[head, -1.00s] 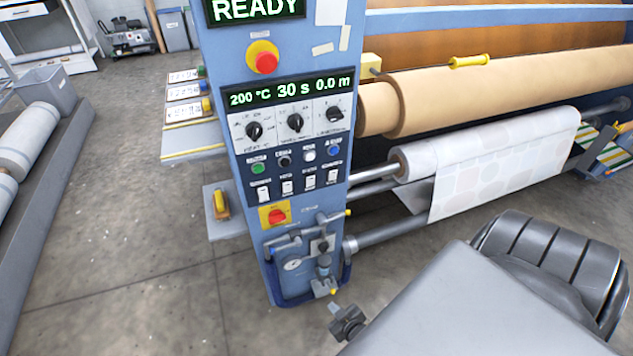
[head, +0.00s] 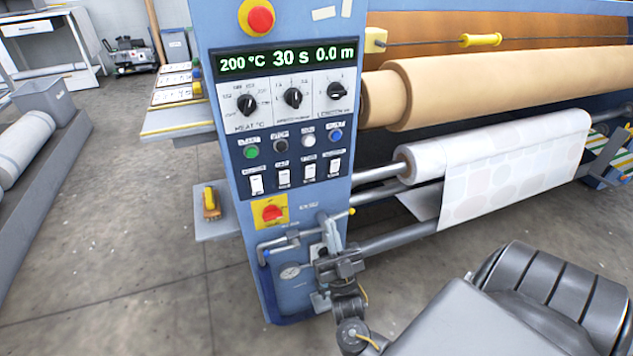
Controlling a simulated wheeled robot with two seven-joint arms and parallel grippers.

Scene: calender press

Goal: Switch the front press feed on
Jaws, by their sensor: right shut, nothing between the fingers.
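The blue control column of the press (head: 215,110) stands in the middle of the head view. Its lower panel carries a row of several white rocker switches (head: 283,178) under small labels. The labels are too small to read surely, so I cannot tell which switch is the front press feed or its position. My right gripper (head: 326,260) is shut and empty. It appears low in front of the column, below and to the right of the switches, overlapping the pipework there; I cannot tell whether it touches. My left gripper is not in view.
Above the switches are a row of round buttons (head: 308,141), three knobs (head: 293,97), a lit display (head: 287,58) and a red stop button (head: 261,18). A red rotary switch (head: 271,212) sits below. Pipework (head: 285,240) juts from the column. Rolls (head: 490,95) fill the right.

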